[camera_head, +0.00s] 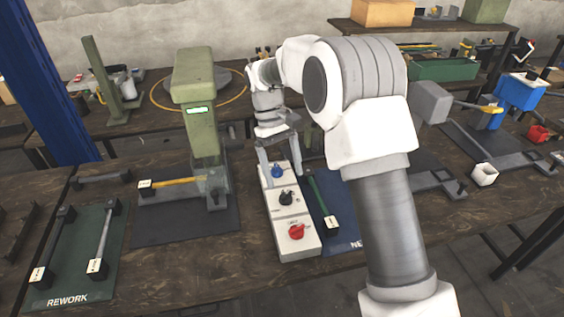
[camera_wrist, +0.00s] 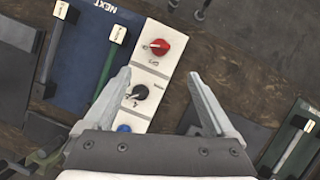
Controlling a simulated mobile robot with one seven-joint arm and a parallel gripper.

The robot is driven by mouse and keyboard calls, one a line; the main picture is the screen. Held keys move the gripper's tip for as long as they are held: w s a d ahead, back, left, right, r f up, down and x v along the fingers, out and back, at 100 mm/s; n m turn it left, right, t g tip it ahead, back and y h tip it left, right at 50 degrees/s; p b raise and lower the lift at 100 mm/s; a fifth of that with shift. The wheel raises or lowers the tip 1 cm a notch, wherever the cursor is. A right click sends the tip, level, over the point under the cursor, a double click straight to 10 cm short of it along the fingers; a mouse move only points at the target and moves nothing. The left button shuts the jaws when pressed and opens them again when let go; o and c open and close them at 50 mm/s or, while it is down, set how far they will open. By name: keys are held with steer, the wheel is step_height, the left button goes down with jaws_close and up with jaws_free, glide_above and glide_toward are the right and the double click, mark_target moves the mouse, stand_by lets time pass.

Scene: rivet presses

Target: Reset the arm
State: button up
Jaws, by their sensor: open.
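My gripper (camera_head: 279,160) is open over the far end of a white control box with knobs (camera_head: 283,218). In the wrist view its two fingers (camera_wrist: 160,100) stand wide apart on either side of the box, with nothing between the tips but the box below. The box carries a red knob (camera_head: 296,231), a black knob (camera_head: 286,198) and a blue knob (camera_head: 278,171). The red knob (camera_wrist: 159,47) and black knob (camera_wrist: 140,92) also show in the wrist view; the blue one is partly hidden by the gripper body. I cannot tell whether the fingers touch the box.
A green press (camera_head: 196,90) stands left of the box, with a yellow-handled part (camera_head: 178,183) at its base. A green REWORK mat (camera_head: 75,270) holds two bars at the left. A blue NEXT mat (camera_head: 344,240) lies right of the box.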

steer(key=shift+v, duration=0.95)
steer(key=s+d+r+m+t+y, duration=0.1)
steer(key=s+d+r+m+t, duration=0.1)
steer(key=s+d+r, duration=0.4)
steer(key=s+d+r+m+t+y, duration=0.15)
steer(key=s+d+r, duration=0.25)
steer(key=r, duration=0.4)
steer(key=s+d+m+t, duration=0.1)
steer(key=s+d+t, duration=0.1)
steer(key=s, duration=0.5)
steer(key=s+d+m+t, duration=0.2)
steer(key=s+d+t, duration=0.1)
steer(key=s, duration=0.5)
steer(key=shift+d+f+t, duration=0.3)
steer(key=shift+d+t, duration=0.05)
steer(key=shift+d, duration=0.45)
